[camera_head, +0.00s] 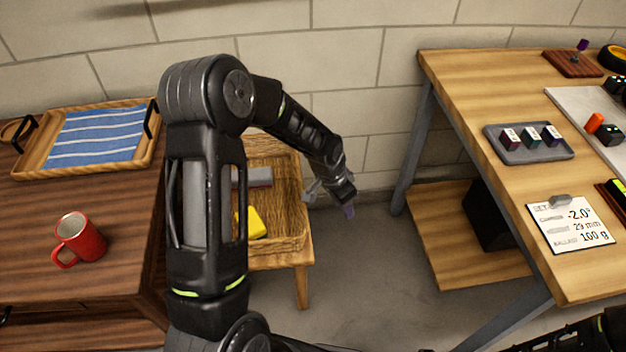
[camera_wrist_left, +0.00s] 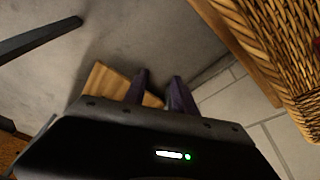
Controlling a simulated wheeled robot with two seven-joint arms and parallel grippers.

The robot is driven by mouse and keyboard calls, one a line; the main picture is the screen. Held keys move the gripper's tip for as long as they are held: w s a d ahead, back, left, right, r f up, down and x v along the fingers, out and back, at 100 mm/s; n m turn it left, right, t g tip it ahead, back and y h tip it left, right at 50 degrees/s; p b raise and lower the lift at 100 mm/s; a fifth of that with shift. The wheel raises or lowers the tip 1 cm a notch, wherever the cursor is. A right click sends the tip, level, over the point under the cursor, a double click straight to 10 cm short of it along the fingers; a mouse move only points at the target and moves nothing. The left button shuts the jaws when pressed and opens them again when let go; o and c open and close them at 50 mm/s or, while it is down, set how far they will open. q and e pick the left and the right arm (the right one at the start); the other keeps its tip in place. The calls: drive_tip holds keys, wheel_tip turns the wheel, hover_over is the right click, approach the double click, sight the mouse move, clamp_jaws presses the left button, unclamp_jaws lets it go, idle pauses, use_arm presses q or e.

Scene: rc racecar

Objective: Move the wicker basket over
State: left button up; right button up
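The wicker basket (camera_head: 285,241) stands on a small wooden stool (camera_head: 303,285) between the two tables. It holds a yellow item (camera_head: 256,222) and a grey item (camera_head: 258,177). My left arm hides its left part. My left gripper (camera_head: 348,209) is just right of the basket, pointing down, apart from it. In the left wrist view the gripper (camera_wrist_left: 160,90) has a gap between its dark purple fingers, with nothing held. The woven basket side (camera_wrist_left: 285,60) shows at upper right there. My right gripper is out of view; only part of that arm shows at lower right.
A dark table at left holds a wooden tray (camera_head: 34,159) with a striped blue cloth and a red mug (camera_head: 82,238). A workbench (camera_head: 470,85) at right carries a grey tray (camera_head: 530,151) and a note card (camera_head: 570,230). Its lower shelf (camera_head: 455,240) is near my gripper. A block wall stands behind.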

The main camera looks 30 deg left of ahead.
use_arm(q)
drive_tip(key=s+d+f+n+h, duration=0.2)
drive_tip(key=s+d+f+n, duration=0.1)
drive_tip(key=s+d+f, duration=0.5)
drive_tip(key=s+d+f+n+g, duration=0.1)
drive_tip(key=s+d+f, duration=0.1)
drive_tip(key=s+d, duration=0.3)
drive_tip(key=s+d+f+n, duration=0.2)
drive_tip(key=s+d, duration=0.3)
drive_tip(key=s, duration=0.6)
drive_tip(key=shift+d+f+g+h, duration=0.3)
drive_tip(key=shift+d+f+g, duration=0.1)
drive_tip(key=shift+f, duration=0.2)
drive_tip(key=shift+s, duration=0.1)
